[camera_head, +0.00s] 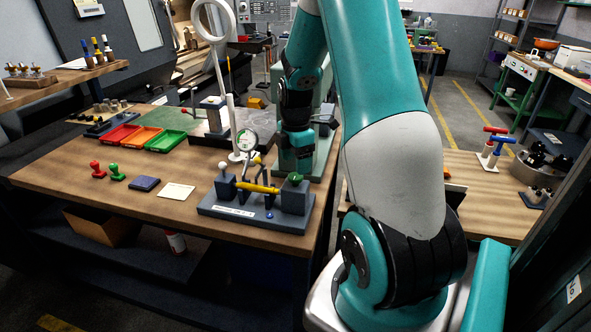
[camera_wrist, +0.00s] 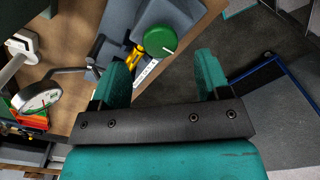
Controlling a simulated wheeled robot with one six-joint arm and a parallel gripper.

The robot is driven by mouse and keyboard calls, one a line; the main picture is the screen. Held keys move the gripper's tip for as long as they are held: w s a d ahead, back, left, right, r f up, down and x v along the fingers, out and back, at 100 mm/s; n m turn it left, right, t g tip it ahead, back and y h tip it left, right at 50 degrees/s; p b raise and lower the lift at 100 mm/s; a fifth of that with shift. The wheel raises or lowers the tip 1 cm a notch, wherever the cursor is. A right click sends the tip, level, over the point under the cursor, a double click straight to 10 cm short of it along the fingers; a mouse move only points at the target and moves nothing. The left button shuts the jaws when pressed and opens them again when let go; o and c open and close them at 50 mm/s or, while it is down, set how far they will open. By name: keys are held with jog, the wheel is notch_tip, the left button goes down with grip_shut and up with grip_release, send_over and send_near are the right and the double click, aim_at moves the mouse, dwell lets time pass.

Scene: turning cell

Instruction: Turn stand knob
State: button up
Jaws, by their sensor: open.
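The grey stand (camera_head: 240,213) sits near the front right edge of the wooden bench, with a yellow bar between its two blocks and a dial gauge (camera_head: 247,140) above. Its green knob (camera_head: 295,178) is on top of the right block. In the wrist view the round green knob (camera_wrist: 159,41), with a white line mark, lies just beyond the fingertips, between their lines and nearer the left finger. My gripper (camera_wrist: 163,73) is open and empty, apart from the knob. The dial gauge (camera_wrist: 38,100) also shows at the left there. In the head view my fingers cannot be made out clearly.
Red, orange and green trays (camera_head: 141,138), two stamps (camera_head: 107,171), a dark blue pad (camera_head: 144,184) and a card (camera_head: 176,191) lie left of the stand. A white ring lamp (camera_head: 226,90) stands behind it. Floor shows right of the bench edge.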

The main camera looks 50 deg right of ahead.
aim_at(295, 176)
jog(key=shift+f+p, duration=0.35)
jog(key=shift+f, duration=1.95)
jog(key=shift+c, duration=0.3)
jog(key=c, duration=0.9)
